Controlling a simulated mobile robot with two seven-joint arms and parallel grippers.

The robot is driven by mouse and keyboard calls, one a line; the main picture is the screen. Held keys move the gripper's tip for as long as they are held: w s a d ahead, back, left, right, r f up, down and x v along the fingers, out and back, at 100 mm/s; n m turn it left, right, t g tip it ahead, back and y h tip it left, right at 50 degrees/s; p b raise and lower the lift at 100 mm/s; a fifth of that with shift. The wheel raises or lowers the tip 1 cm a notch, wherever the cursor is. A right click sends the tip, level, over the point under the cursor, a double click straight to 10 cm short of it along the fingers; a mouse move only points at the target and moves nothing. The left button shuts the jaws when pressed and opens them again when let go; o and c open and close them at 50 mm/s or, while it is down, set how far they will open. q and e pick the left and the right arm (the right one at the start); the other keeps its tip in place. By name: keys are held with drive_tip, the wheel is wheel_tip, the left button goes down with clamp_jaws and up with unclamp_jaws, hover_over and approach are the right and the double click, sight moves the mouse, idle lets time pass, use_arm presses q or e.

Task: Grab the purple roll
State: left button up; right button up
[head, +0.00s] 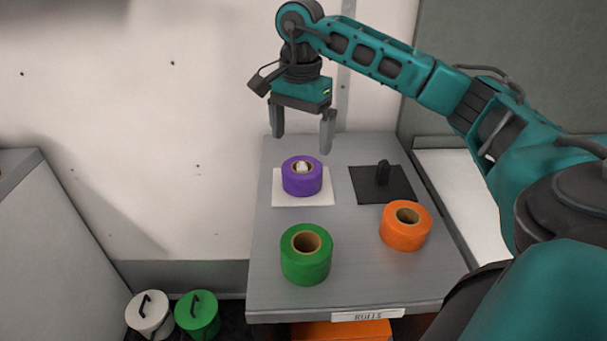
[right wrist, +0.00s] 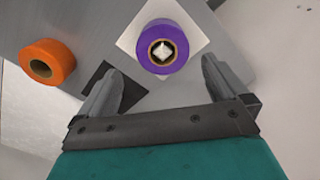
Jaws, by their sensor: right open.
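The purple roll (head: 302,177) stands upright on a white square mat (head: 285,200) near the back of the grey table. A white peg tip shows in its core. In the right wrist view the purple roll (right wrist: 162,47) lies just beyond the fingertips, roughly centred between them. My right gripper (head: 302,142) is open and empty, pointing down above and slightly behind the roll, apart from it; its two fingers also show in the right wrist view (right wrist: 165,85). My left gripper is in neither view.
A green roll (head: 306,258) stands at the table's front left and an orange roll (head: 405,228) at the right. A black square mat (head: 400,190) with a black peg (head: 383,172) is right of the purple roll. The wall is close behind. A label (head: 368,315) reads ROLLS.

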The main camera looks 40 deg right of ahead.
sight(302, 163)
wheel_tip(302, 163, down, 5)
drive_tip(key=shift+r, duration=0.2)
drive_tip(key=f, duration=0.5)
drive_tip(key=shift+w+d+f+b, duration=0.1)
drive_tip(key=shift+w+d+b, duration=0.15)
drive_tip(key=shift+d+b, duration=0.15)
drive_tip(key=c, duration=0.8)
